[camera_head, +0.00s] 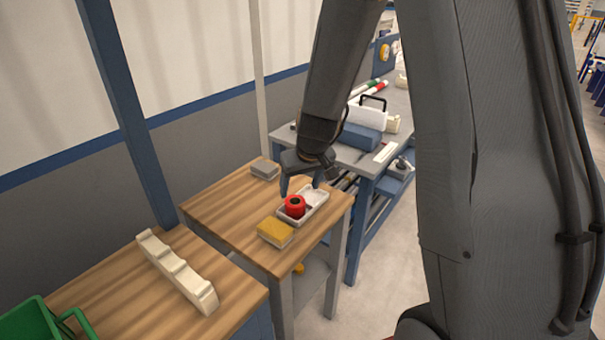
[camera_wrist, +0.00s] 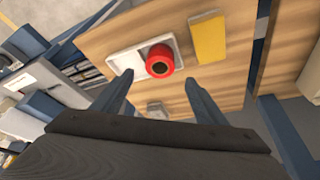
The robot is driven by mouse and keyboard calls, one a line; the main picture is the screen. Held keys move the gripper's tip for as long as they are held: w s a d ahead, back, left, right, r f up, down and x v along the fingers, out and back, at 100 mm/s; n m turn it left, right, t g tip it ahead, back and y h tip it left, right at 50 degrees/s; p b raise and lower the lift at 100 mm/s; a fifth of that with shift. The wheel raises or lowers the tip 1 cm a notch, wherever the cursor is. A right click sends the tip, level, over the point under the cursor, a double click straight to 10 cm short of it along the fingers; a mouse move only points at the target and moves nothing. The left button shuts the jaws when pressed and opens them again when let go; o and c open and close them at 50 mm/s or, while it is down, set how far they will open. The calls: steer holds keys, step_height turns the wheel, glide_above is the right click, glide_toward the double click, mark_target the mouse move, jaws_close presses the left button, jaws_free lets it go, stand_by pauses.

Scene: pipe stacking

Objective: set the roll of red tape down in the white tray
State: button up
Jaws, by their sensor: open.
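The roll of red tape (camera_head: 295,206) sits in the near end of the white tray (camera_head: 317,206) on the wooden table. In the wrist view the red roll (camera_wrist: 160,62) lies at one end of the white tray (camera_wrist: 125,61), its dark centre hole facing the camera. My gripper (camera_head: 301,187) is open and empty, just above and behind the roll, apart from it. Both fingers (camera_wrist: 158,90) show in the wrist view with a clear gap between them.
A yellow sponge-like block (camera_head: 275,232) lies beside the tray. A small grey block (camera_head: 265,168) lies at the table's far corner. A cream notched rack (camera_head: 177,270) and a green bin (camera_head: 40,322) are on the nearer table. A grey workbench (camera_head: 398,104) stands behind.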

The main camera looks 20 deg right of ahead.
steer(key=s+r+g, duration=0.1)
steer(key=s+r, duration=0.1)
steer(key=s, duration=0.8)
steer(key=s+r+m+g, duration=0.1)
steer(key=s+r+g, duration=0.1)
steer(key=s, duration=0.9)
steer(key=shift+a+r, duration=0.3)
steer(key=shift+r, duration=0.1)
